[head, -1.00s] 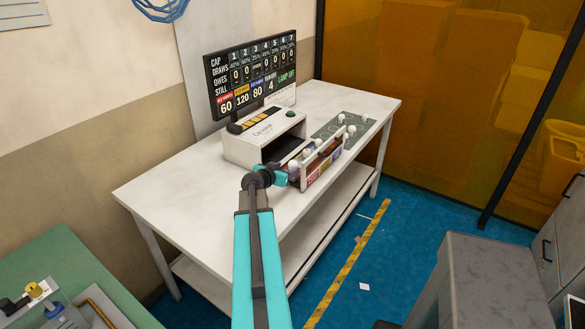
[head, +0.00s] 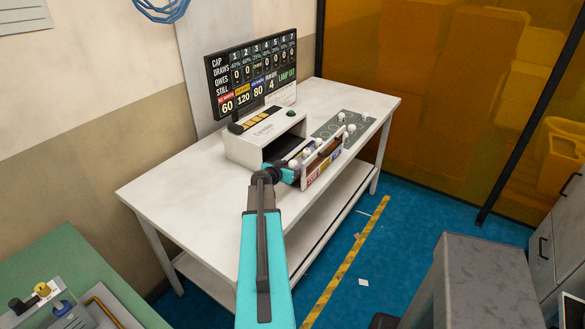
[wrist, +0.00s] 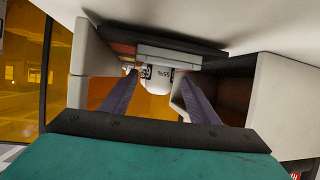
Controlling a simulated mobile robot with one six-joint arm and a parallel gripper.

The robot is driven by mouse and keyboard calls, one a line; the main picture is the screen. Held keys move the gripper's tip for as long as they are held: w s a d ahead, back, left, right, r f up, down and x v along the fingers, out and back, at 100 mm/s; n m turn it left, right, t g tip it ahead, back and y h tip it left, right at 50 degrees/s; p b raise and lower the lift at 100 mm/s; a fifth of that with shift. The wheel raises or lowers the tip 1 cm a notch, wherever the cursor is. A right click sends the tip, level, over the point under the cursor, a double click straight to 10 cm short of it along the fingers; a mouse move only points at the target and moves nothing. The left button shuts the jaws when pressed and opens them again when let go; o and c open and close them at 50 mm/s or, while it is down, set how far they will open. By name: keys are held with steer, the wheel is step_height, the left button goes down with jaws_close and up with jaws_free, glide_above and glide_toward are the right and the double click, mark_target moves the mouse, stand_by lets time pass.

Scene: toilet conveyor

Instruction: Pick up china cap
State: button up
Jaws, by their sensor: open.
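In the wrist view a small white cap-like piece (wrist: 158,79) with dark printed marks sits between the two dark fingers of my open gripper (wrist: 157,82). I take it for the china cap; whether the fingers touch it I cannot tell. In the head view my gripper (head: 284,173) is at the left end of a low rack (head: 304,183) on the white table. White round-topped pieces (head: 307,152) stand in a row in that rack. My wrist partly hides the rack's near end.
A white box (head: 259,138) with buttons and a dark opening stands behind the gripper, with a display screen (head: 252,73) behind it. A green-grey panel (head: 338,127) with more white pieces lies to the right. The table's left part (head: 180,188) is bare.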

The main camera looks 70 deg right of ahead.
mark_target(291, 165)
steer(key=c, duration=1.2)
steer(key=shift+o, duration=0.2)
steer(key=shift+r, duration=0.2)
steer(key=shift+r+b, duration=1.6)
steer(key=shift+r, duration=3.2)
